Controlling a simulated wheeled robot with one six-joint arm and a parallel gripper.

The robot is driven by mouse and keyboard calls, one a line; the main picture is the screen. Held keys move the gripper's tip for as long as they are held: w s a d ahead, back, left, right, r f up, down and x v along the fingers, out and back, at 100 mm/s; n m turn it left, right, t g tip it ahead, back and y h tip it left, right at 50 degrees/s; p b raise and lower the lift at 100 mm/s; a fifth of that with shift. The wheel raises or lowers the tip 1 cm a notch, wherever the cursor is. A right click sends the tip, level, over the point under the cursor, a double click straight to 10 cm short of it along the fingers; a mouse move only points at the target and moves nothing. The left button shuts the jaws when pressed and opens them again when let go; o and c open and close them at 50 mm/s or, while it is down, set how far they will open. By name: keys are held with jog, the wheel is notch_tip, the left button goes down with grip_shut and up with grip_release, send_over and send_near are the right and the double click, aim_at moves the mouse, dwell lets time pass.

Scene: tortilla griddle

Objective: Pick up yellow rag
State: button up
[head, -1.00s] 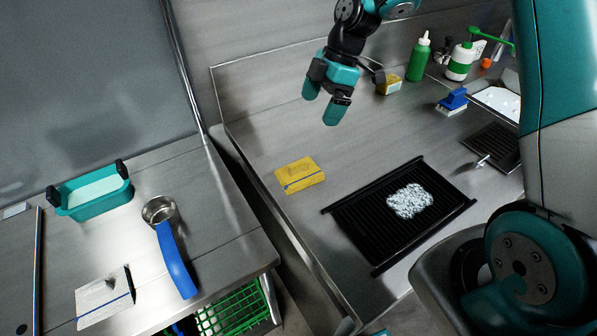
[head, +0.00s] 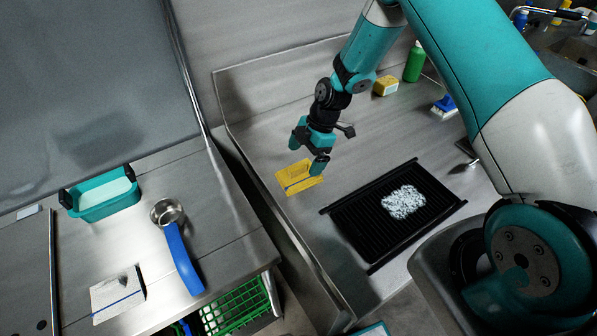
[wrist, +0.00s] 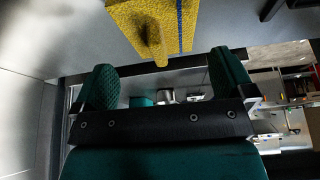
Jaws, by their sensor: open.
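The yellow rag (head: 297,180) with a blue stripe lies flat on the steel counter, left of the black griddle. It also shows at the top of the wrist view (wrist: 140,20), with a raised fold of yellow cloth standing up from it. My gripper (head: 307,160) is open, with its two teal fingers above the far edge of the rag. In the wrist view the two fingers (wrist: 165,80) are wide apart with nothing between them. The right finger hides a small part of the rag in the head view.
The black ribbed griddle (head: 350,220) with a pale foamy patch (head: 404,202) is right of the rag. A yellow sponge (head: 386,86) and green bottle (head: 414,62) stand at the back. A gap separates the left counter, which holds a ladle (head: 178,250), a teal tub (head: 100,205) and a white cloth (head: 118,297).

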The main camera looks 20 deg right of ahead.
aim_at(300, 167)
jog(key=p+x, duration=0.1)
jog(key=x, duration=0.1)
jog(key=p+x, duration=0.2)
jog(key=shift+s+a, duration=0.2)
jog(key=shift+s, duration=0.05)
jog(key=shift+a+f, duration=0.15)
jog(key=shift+f, duration=0.3)
jog(key=c, duration=0.6)
jog(key=shift+c, duration=0.2)
jog(key=shift+r, duration=0.1)
